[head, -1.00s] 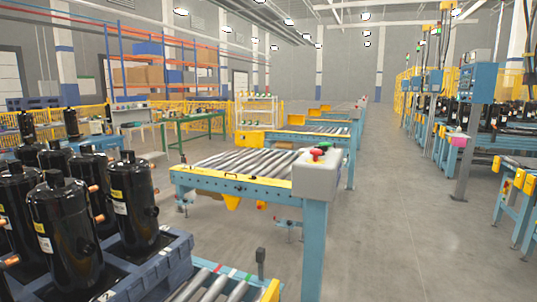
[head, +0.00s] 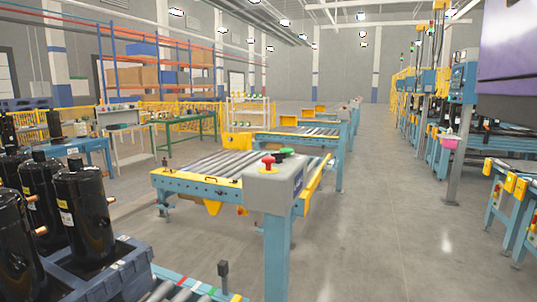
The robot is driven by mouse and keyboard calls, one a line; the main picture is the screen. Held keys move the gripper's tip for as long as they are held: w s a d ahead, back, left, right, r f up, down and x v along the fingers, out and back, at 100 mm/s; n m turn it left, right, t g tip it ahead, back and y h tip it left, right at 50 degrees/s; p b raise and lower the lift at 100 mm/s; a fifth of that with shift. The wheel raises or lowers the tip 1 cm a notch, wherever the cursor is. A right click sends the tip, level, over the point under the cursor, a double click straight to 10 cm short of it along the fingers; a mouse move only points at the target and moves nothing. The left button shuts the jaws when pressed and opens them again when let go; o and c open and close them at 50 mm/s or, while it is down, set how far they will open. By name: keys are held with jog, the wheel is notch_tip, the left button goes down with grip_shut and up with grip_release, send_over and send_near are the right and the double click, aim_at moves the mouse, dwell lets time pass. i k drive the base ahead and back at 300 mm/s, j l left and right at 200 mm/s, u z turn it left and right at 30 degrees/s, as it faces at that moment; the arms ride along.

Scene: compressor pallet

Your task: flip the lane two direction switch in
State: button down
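A grey control box (head: 273,187) stands on a blue post at the near right corner of a roller conveyor (head: 210,184). It carries a red mushroom button (head: 267,162) and a green button (head: 287,152) on top. A small black upright piece (head: 223,272) stands on a thin stem beside the nearer rollers at the bottom. I cannot tell which of these, if any, is the lane two direction switch, and no lane label is readable. My gripper is not in view.
Black compressors (head: 84,215) stand in a dark blue pallet (head: 131,268) at lower left. More conveyors (head: 296,131) run back behind the first. A grey pillar with a blue panel (head: 454,140) and another line stand at right. Grey floor (head: 390,230) between is clear.

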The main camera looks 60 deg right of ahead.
aim_at(279, 156)
jog(key=k+l, duration=0.1)
jog(key=l, duration=1.35)
jog(key=k+l+u, duration=0.1)
jog(key=l, duration=0.6)
